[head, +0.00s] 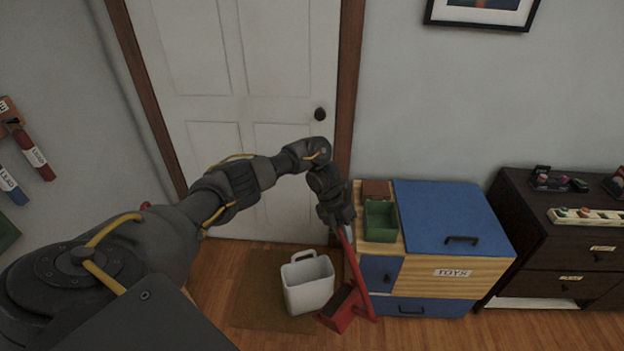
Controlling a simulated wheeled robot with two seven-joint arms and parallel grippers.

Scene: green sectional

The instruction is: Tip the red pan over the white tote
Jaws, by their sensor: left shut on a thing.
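The red pan (343,309) is a long-handled dustpan, hanging low with its scoop just right of the white tote. Its red handle (354,262) rises to my left gripper (342,219), which is shut on the top of it. The white tote (308,285) stands upright on a brown mat, its handle raised at the back. The pan is beside the tote, not over it. I cannot tell whether the scoop touches the floor or what lies in it. My right gripper is not in view.
A toy chest (456,275) with a blue lid stands close to the right of the pan. A green bin (380,221) sits on its left end. A dark dresser (560,250) is further right. A white door (245,90) is behind; the mat (252,300) has free room left of the tote.

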